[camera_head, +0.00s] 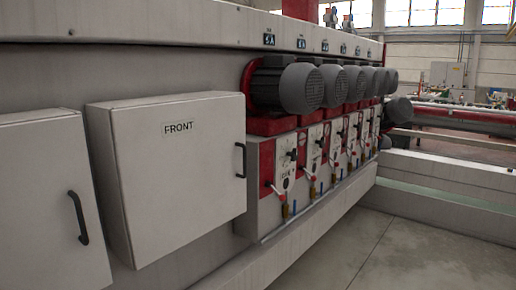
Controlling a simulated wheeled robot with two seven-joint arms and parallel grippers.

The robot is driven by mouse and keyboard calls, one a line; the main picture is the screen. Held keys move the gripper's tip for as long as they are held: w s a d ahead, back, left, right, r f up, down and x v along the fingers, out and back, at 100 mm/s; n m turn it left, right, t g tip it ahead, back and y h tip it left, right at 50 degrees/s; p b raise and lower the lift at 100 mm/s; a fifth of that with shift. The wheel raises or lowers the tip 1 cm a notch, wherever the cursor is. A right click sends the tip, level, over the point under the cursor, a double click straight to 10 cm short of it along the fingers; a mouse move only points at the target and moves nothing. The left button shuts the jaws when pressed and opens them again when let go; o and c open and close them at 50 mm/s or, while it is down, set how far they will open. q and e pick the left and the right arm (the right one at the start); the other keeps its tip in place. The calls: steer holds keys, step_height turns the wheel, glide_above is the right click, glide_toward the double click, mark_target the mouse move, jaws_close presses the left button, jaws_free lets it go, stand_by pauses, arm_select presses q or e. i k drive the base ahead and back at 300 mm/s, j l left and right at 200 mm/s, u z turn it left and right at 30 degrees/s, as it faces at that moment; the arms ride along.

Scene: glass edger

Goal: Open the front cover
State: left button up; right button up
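The front cover (180,180) is a light grey box door labelled "FRONT" on the side of the machine, left of the middle in the head view. It looks shut. Its black handle (241,160) is a small upright bar at the door's right edge. Neither of my grippers shows in the head view.
A second grey cover (45,210) with a black handle (78,218) is at the far left. Right of the front cover, several grey motors (300,89) stick out above red-and-white panels with levers (284,165). A ledge (290,245) runs below; the floor (400,250) at right is clear.

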mark_target(182, 166)
steer(key=i+l, duration=0.2)
steer(key=l, duration=0.2)
steer(key=i+l+u, duration=0.1)
steer(key=l, duration=0.25)
steer(key=i+l, duration=0.3)
steer(key=i+l+u, duration=0.1)
steer(key=l, duration=0.4)
steer(key=i+l, duration=0.25)
steer(key=l, duration=0.15)
steer(key=i+l+u, duration=0.1)
steer(key=l, duration=0.35)
steer(key=i+l, duration=0.25)
steer(key=l, duration=0.15)
steer(key=i+l+u, duration=0.1)
steer(key=l, duration=0.3)
steer(key=i, duration=0.05)
